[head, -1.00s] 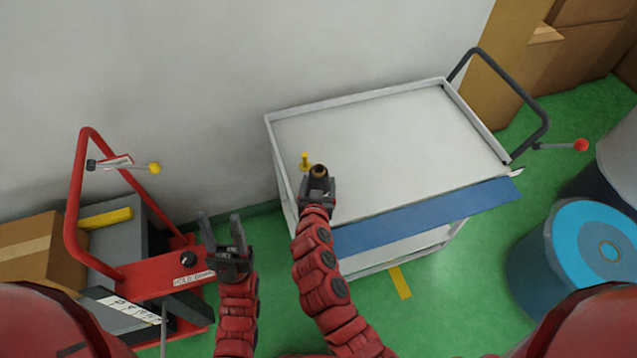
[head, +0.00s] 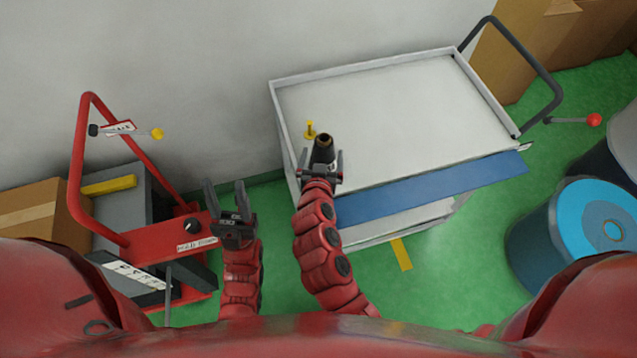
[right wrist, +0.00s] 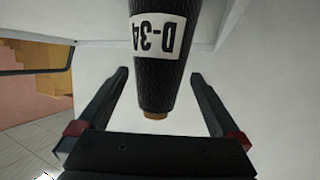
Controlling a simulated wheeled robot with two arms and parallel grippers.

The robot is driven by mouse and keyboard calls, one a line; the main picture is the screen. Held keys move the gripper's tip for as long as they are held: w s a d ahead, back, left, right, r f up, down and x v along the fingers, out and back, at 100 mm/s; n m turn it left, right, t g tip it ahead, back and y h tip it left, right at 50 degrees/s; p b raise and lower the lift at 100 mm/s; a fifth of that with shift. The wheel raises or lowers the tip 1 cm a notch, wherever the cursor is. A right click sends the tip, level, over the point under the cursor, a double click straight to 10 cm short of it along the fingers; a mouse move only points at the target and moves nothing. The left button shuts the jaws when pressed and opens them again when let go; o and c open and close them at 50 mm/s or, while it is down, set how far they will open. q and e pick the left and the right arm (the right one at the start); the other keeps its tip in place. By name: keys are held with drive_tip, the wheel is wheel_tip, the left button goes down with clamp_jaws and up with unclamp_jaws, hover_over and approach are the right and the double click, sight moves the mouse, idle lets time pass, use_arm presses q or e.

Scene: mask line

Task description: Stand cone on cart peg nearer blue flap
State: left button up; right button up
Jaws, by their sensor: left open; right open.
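A dark cone (head: 324,149) with a brown tip stands on the near left part of the white cart (head: 410,105), close to the blue flap (head: 430,187). In the right wrist view the cone (right wrist: 160,60) carries a white label reading D-34. A yellow peg (head: 310,131) shows bare just behind the cone. Whatever is under the cone is hidden. My right gripper (head: 322,164) is open, with a finger on either side of the cone and a visible gap on both sides. My left gripper (head: 224,192) is open and empty, left of the cart.
A red-framed machine (head: 150,240) with levers stands at the left, beside a cardboard box (head: 35,215). Blue drums (head: 580,230) stand at the right, near a red-knobbed lever (head: 592,120). The cart has raised rims and a dark handle (head: 545,75). Most of its top is clear.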

drive_tip(key=d+b+v, duration=0.1)
drive_tip(key=b+v, duration=0.2)
drive_tip(key=v, duration=1.2)
drive_tip(key=shift+a+b, duration=0.35)
drive_tip(key=shift+a, duration=0.1)
